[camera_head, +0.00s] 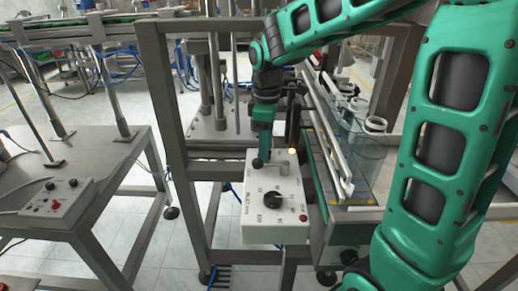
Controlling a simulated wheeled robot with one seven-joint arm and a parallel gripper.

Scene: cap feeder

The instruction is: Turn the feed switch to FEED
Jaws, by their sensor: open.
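A white control box (262,234) is mounted on the grey frame at the centre of the head view. A large black rotary knob (272,201) sits on its top face, with small marks around it that I cannot read. A smaller dark knob (257,163) is near the box's far left corner. I cannot tell which of the two is the feed switch, or its setting. My gripper (262,148) points down over the far end of the box, by the smaller knob, apart from the large knob. Its jaws are open; whether a fingertip touches the smaller knob is unclear.
A short metal post (284,168), a lit yellow lamp (291,151) and a red button (303,218) are on the box. A clear-walled feeder (345,150) with white rings is at right. A second control box (55,206) lies on the left table. Frame posts flank the box.

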